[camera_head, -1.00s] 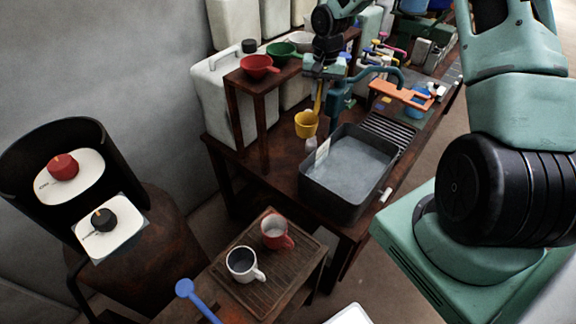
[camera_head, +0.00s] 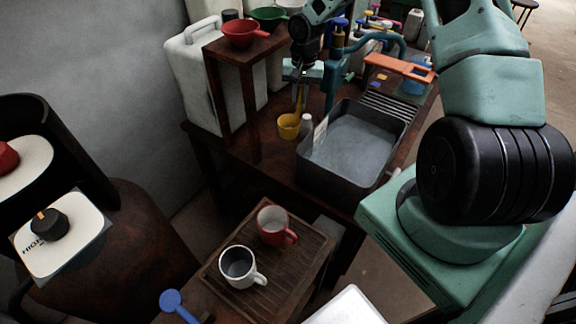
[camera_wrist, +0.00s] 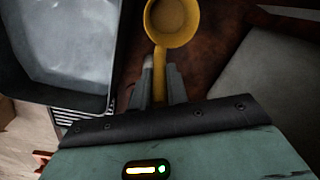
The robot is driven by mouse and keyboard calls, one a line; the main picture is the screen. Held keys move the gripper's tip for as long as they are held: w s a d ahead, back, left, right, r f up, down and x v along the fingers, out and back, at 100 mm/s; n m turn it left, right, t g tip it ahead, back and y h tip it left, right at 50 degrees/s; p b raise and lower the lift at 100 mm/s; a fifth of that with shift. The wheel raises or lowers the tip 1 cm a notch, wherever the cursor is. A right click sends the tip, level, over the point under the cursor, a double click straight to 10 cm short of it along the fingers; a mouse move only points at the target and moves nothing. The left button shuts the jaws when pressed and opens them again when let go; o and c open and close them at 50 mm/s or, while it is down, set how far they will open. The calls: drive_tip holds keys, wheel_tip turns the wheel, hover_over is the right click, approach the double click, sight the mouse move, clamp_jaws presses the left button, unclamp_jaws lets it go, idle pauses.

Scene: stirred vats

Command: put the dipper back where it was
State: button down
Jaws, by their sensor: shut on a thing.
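The yellow dipper (camera_head: 289,126) hangs from my gripper (camera_head: 300,92), left of the grey sink basin. In the wrist view the dipper (camera_wrist: 172,24) has its round cup beyond the fingertips. Its handle runs back between the two fingers of my gripper (camera_wrist: 160,78), which is shut on it. The cup looks empty in the wrist view. In the head view the cup is low, near the dark table top; I cannot tell whether it touches.
The basin (camera_head: 352,150) holds greyish liquid, close beside the dipper. A wooden shelf (camera_head: 235,55) with red (camera_head: 243,34) and green bowls (camera_head: 268,18) stands to the left. A white mug (camera_head: 240,267) and a red mug (camera_head: 274,226) sit on a slatted tray (camera_head: 300,268) in front.

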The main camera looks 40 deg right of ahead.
wheel_tip(320, 180, down, 12)
drive_tip(key=p, duration=0.2)
drive_tip(key=shift+r, duration=0.25)
drive_tip(key=shift+f, duration=0.25)
drive_tip(key=c, duration=1.4)
unclamp_jaws()
drive_tip(key=shift+r, duration=0.1)
